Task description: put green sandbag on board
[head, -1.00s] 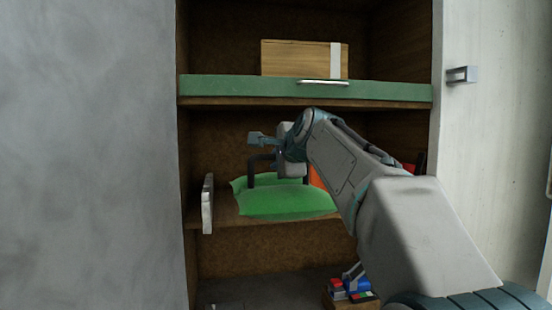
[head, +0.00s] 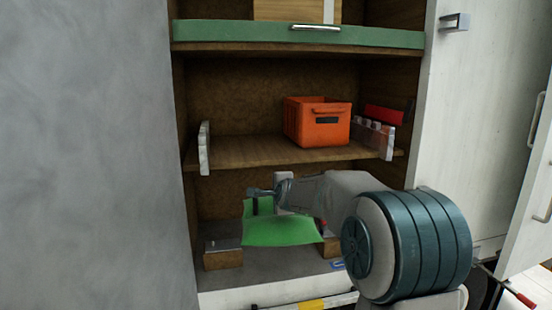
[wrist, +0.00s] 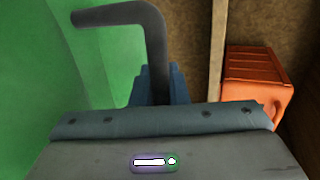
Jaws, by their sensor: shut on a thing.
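The green sandbag (head: 282,232) hangs at the opening of the lower compartment, below the middle shelf board (head: 245,152). It also fills the left of the wrist view (wrist: 35,110). My gripper (head: 262,194) is shut on its dark handle, which shows large in the wrist view (wrist: 150,35). My arm comes in from the right and hides part of the compartment. Whether the bag's underside touches anything is hard to tell. The middle shelf is bare on its left half.
An orange crate (head: 318,122) stands on the middle shelf, with a red item (head: 384,115) to its right. A pale upright plate (head: 204,148) stands at the shelf's left edge. A wooden block (head: 222,260) lies below left. Open cabinet doors (head: 455,110) flank the right.

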